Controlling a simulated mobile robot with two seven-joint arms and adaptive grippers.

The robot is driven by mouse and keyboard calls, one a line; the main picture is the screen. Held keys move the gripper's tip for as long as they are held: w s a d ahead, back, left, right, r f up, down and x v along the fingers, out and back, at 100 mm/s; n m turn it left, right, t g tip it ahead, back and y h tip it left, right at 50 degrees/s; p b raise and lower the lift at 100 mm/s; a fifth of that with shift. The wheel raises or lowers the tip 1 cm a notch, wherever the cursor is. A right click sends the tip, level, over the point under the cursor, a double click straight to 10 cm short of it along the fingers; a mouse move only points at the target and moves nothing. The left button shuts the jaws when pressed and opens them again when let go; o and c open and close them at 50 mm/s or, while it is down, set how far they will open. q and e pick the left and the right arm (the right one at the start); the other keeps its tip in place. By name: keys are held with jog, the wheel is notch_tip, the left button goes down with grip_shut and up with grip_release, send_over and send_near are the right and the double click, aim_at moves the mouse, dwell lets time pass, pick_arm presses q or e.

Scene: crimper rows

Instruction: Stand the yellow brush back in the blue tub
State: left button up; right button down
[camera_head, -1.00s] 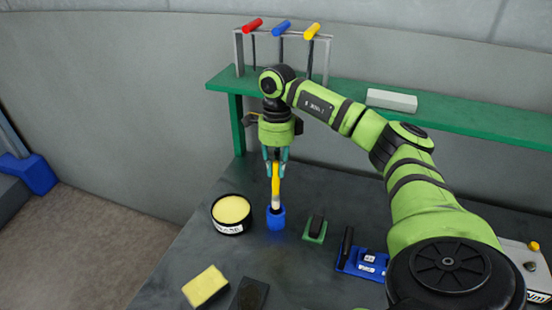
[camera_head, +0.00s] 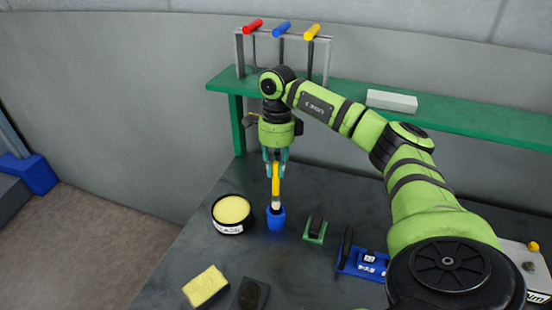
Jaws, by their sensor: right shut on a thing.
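The yellow brush (camera_head: 276,184) stands upright, with its handle up and its pale lower part at the mouth of the blue tub. The blue tub (camera_head: 276,220) stands on the dark table. Its rim hides the brush's lower end, so I cannot tell how deep it sits. My right gripper (camera_head: 275,168) is over the tub, pointing down, and is shut on the top of the brush handle. My left gripper is not in view.
A round black tin with yellow filling (camera_head: 232,212) stands close left of the tub. A green block with a black top (camera_head: 315,229) and a blue fixture (camera_head: 362,262) are to the right. A yellow sponge (camera_head: 206,286) lies in front. A green shelf (camera_head: 460,123) runs behind.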

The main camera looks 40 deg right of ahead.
aim_at(276, 200)
jog(key=shift+f+b, duration=2.3)
jog(key=shift+f, duration=1.2)
jog(key=c, duration=1.1)
grip_release()
jog(key=r, duration=0.8)
jog(key=w+d+r, duration=0.1)
jog(key=r, duration=0.3)
jog(key=shift+d, duration=0.1)
jog(key=shift+f, duration=0.1)
